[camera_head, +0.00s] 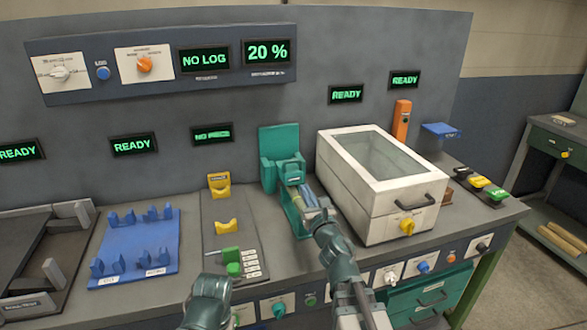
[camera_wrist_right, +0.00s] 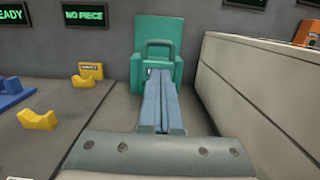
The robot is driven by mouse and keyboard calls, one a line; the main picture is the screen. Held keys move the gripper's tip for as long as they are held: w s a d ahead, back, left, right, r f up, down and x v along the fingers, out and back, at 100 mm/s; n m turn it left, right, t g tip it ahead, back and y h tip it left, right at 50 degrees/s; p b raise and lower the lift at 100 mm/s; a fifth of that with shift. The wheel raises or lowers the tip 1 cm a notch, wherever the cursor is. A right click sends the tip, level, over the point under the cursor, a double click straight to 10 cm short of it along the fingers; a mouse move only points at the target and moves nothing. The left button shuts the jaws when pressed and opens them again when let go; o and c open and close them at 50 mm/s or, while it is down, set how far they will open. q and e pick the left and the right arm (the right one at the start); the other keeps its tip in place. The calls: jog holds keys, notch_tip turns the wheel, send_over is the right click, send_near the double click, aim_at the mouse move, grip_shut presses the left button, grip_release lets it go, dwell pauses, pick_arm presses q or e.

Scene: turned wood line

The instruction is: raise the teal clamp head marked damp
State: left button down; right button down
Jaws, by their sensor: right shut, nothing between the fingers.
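The teal clamp (camera_head: 279,142) stands against the back wall of the bench, with a tall back plate and a blocky head (camera_head: 291,170) low in front of it. The small label on the head is too small to read. In the right wrist view the teal back plate (camera_wrist_right: 172,28) and a loop-shaped handle (camera_wrist_right: 158,43) show straight ahead. My right gripper (camera_head: 305,188) is shut and empty, its fingers pointing at the head. In the wrist view its fingertips (camera_wrist_right: 159,73) overlap the area just below the handle; contact cannot be told. My left gripper's fingers are not visible.
A white box with a glass lid (camera_head: 336,195) stands close on the right of my right gripper. A control panel (camera_head: 222,87) hangs above.

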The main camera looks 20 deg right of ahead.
send_near(288, 167)
jog(key=w+r, duration=0.1)
jog(key=w+r+p, duration=0.1)
jog(key=w, duration=0.1)
jog(key=shift+w+d+r, duration=0.1)
jog(key=shift+d+r, duration=0.3)
jog(key=shift+d+r, duration=0.1)
